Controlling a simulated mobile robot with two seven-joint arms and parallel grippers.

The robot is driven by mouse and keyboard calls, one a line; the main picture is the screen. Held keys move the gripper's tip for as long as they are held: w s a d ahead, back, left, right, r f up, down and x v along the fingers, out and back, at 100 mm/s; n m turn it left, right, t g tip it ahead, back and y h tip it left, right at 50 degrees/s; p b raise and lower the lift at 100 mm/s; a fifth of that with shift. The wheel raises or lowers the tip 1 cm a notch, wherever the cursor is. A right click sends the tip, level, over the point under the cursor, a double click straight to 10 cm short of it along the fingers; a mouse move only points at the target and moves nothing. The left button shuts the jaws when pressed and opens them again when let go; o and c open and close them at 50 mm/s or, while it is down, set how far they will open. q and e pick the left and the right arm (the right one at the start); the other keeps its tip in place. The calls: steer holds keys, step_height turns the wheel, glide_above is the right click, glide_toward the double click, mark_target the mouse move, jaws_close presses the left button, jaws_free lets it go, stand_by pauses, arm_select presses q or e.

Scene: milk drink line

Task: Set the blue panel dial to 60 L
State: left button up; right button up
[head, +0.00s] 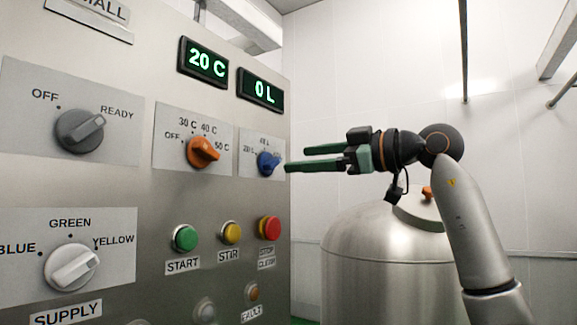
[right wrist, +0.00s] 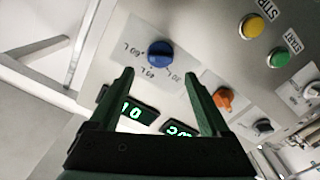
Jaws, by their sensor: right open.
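The blue dial (head: 268,163) sits on a pale plate at the right edge of the steel control panel (head: 215,130). The volume display (head: 260,91) above reads 0 L. My right gripper (head: 296,159) is open and empty, its fingers pointing at the panel. In the right wrist view, the dial lies beyond the gap between the fingertips (right wrist: 159,75). My left gripper is not in view.
The orange dial (head: 203,152) is left of the blue one. The green (head: 186,237), yellow (head: 231,233) and red (head: 269,228) buttons are below. A temperature display (head: 204,62) reads 20 C. A steel tank (head: 375,255) stands under my right arm.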

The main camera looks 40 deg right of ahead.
steer(key=v, duration=0.7)
steer(key=shift+b, duration=0.3)
